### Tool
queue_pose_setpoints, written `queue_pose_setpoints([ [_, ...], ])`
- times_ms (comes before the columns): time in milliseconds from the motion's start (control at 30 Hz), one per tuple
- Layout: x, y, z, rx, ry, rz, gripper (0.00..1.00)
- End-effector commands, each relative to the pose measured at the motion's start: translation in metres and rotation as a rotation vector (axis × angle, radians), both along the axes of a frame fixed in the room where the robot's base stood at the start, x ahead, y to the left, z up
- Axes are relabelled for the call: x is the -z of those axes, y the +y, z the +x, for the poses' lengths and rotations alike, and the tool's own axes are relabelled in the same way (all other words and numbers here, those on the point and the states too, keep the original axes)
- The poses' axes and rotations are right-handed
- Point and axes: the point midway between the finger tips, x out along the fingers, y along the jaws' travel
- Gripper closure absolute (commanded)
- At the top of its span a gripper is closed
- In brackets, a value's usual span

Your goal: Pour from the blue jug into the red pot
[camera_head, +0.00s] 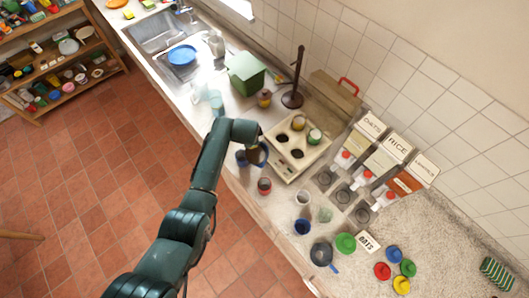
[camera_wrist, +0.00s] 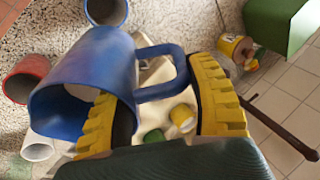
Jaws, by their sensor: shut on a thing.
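The blue jug (camera_wrist: 82,70) is large in the wrist view, its open end toward the lower left. Its handle (camera_wrist: 163,72) lies between the yellow-padded fingers of my gripper (camera_wrist: 165,115), which is shut on it. In the head view the jug (camera_head: 262,158) is partly hidden under my gripper (camera_head: 256,148), above the counter's front part. I cannot tell how far it is tilted or what is inside. The red pot (camera_head: 264,186) stands upright on the counter, just below the jug in the head view. It also shows at the left of the wrist view (camera_wrist: 22,78), apart from the jug.
Another blue vessel (camera_head: 241,158) stands near the counter's front edge. A white cup (camera_head: 303,197), a dark blue cup (camera_head: 302,227) and a dark pan (camera_head: 321,253) stand to the right. A cream holder (camera_head: 283,166) is behind the jug, and a green box (camera_head: 246,74) farther left.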

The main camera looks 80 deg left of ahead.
Motion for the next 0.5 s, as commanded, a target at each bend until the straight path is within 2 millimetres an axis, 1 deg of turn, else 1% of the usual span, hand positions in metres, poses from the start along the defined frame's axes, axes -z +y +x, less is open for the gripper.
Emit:
queue_pose_setpoints([
  [33, 0.002, -0.007, 0.001, 0.003, 0.003, 0.028, 0.83],
  [100, 0.003, -0.012, 0.002, 0.003, 0.006, 0.074, 0.83],
  [233, -0.006, -0.022, 0.004, 0.004, 0.012, 0.156, 0.83],
  [300, -0.005, -0.027, 0.004, 0.002, 0.017, 0.189, 0.83],
  [400, -0.007, -0.034, 0.004, 0.003, 0.021, 0.232, 0.83],
  [500, -0.007, -0.036, 0.005, 0.001, 0.025, 0.272, 0.83],
])
